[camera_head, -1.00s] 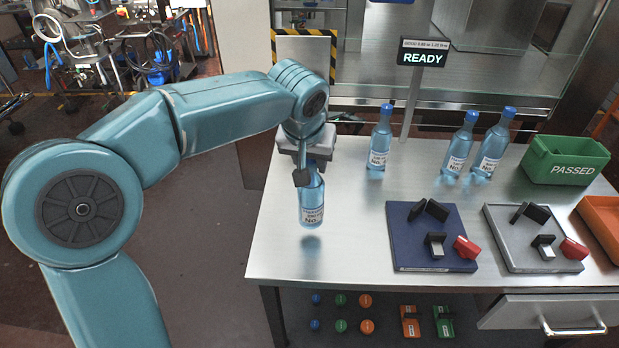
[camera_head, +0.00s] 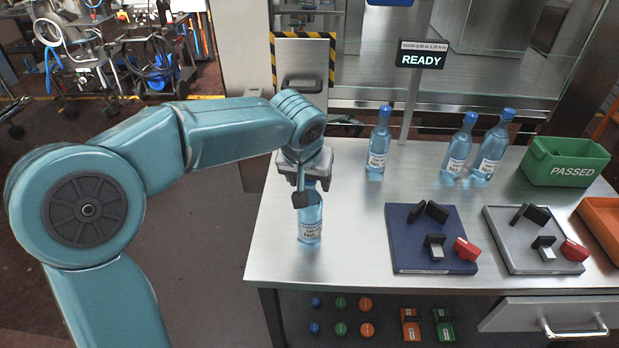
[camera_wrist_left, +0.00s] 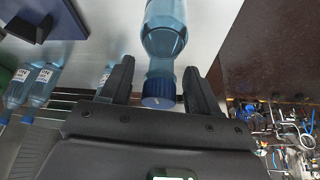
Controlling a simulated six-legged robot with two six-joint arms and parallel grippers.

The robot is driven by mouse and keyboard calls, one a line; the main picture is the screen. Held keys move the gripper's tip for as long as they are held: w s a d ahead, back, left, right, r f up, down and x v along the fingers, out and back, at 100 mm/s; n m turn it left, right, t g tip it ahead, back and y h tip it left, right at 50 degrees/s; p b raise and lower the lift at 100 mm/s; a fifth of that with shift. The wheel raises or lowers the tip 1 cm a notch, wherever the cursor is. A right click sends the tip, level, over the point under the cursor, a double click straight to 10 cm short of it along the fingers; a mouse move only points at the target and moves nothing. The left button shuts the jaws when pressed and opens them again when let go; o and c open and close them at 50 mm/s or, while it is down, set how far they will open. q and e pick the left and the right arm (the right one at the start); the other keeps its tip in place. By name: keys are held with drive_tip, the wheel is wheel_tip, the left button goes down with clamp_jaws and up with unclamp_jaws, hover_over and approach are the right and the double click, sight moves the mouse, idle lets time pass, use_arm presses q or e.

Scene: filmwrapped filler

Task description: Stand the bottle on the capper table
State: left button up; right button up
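In the left wrist view the blue cap (camera_wrist_left: 158,92) and neck lie between the two black fingers (camera_wrist_left: 160,82). A gap shows on each side, so the gripper looks open and not touching the bottle. In the head view the gripper hides the cap. My right gripper is not in view.
Other bottles stand behind: one (camera_head: 378,147) near the READY sign (camera_head: 422,56) and two (camera_head: 490,150) farther right. A blue fixture plate (camera_head: 408,255), a grey fixture plate (camera_head: 510,250) and a green PASSED bin (camera_head: 565,160) occupy the right. Bare tabletop separates the bottle and blue plate.

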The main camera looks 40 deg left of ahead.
use_arm(q)
drive_tip(key=shift+r, duration=0.15)
drive_tip(key=shift+r, duration=0.25)
drive_tip(key=v, duration=1.1)
drive_tip(key=shift+s+r+p, duration=0.25)
drive_tip(key=shift+s+p, duration=0.05)
drive_tip(key=shift+p, duration=0.05)
drive_tip(key=shift+f, duration=0.1)
